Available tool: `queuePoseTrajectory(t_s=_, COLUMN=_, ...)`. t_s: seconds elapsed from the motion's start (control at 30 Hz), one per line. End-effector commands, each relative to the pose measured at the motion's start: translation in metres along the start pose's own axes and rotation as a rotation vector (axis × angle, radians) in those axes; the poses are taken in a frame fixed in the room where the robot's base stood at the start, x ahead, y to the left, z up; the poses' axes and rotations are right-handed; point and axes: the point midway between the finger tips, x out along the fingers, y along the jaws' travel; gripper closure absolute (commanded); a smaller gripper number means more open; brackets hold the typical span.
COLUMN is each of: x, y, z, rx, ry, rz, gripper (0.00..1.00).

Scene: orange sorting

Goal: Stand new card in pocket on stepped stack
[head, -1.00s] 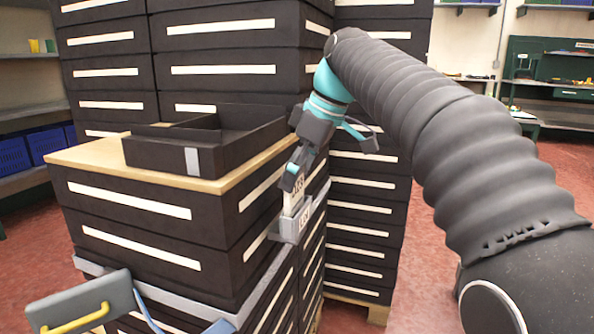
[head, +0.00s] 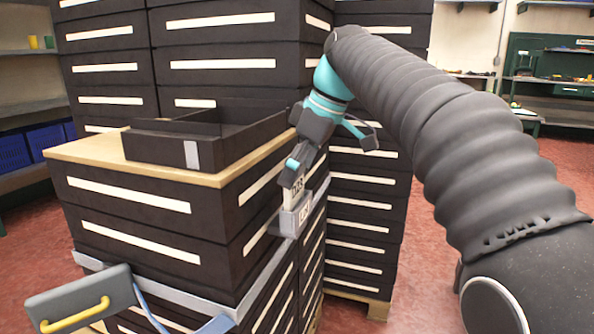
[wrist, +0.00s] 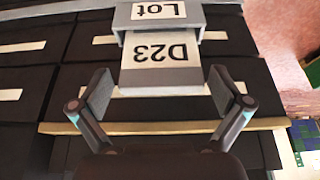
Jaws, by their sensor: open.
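The white card (head: 297,191) marked D23 stands in the grey pocket (head: 289,222) on the right side of the stepped stack (head: 150,235). In the wrist view the card (wrist: 160,58) appears upside down, its lower part behind the pocket (wrist: 166,24) marked Lot. My gripper (head: 297,172) is at the card's upper end. In the wrist view its fingers (wrist: 160,92) are spread to either side of the card, with a visible gap on each side. How deep the card sits is hidden by the pocket front.
A dark open tray (head: 158,150) rests on the wooden top (head: 85,152) of the stack. Taller stacks of dark drawers (head: 220,65) stand behind. A grey strap (head: 170,287) runs around the stack. A grey block with a yellow handle (head: 78,318) is at lower left. Red floor is open on the right.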

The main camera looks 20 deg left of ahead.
Motion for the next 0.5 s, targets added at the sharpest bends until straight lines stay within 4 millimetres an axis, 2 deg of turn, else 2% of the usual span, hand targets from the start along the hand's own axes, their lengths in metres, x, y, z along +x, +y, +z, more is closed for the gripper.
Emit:
queuePoseTrajectory(t_s=0.17, x=-0.013, y=0.001, z=0.0, rx=0.0, ry=0.002, rz=0.003, gripper=0.0)
queuePoseTrajectory(t_s=0.5, x=-0.059, y=0.001, z=0.0, rx=0.001, ry=0.001, rz=0.002, gripper=0.0)
